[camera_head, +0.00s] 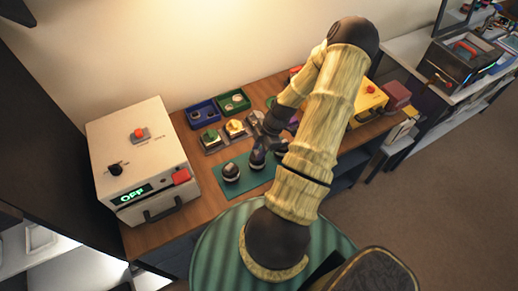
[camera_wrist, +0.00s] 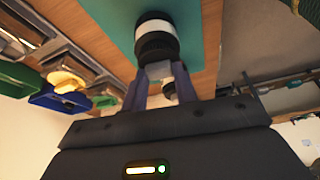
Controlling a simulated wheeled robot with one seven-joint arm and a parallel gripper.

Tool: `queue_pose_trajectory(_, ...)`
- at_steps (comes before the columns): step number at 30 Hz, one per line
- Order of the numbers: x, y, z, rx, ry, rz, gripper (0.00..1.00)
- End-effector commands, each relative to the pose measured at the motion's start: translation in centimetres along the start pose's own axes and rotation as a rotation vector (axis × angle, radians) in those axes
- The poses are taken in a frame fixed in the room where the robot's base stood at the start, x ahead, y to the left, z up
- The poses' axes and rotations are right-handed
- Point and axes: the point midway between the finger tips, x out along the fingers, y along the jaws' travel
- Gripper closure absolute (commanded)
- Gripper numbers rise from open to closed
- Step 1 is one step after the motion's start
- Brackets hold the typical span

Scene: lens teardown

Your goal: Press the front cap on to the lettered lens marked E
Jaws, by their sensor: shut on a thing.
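My gripper (camera_wrist: 158,76) is shut on a small grey block at the near end of a dark round piece (camera_wrist: 157,47), which looks like the front cap. This piece lines up with a black lens with a white band (camera_wrist: 154,25), over the green mat; I cannot tell whether they touch or are fully joined. In the head view, this dark lens (camera_head: 257,157) shows beside my gripper (camera_head: 268,143), partly hidden by it. Another dark lens with a pale band (camera_head: 231,172) stands on the mat (camera_head: 232,190). No letter is readable, so I cannot tell which is E.
A blue tray (camera_head: 202,114) and a green tray (camera_head: 233,102) stand at the back. Green-topped (camera_head: 211,138) and yellow-topped (camera_head: 235,128) fixtures stand before them. A white box reading OFF (camera_head: 140,160) is at left, a yellow box (camera_head: 370,100) at right. My arm hides the table's middle right.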

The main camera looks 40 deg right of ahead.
Motion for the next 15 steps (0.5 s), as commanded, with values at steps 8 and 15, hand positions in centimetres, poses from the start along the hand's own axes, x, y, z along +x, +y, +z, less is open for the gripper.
queue_pose_trajectory(8,0.01,0.01,0.01,0.0,0.0,0.0,0.92)
queue_pose_trajectory(15,0.01,0.01,0.01,0.0,0.0,0.0,0.48)
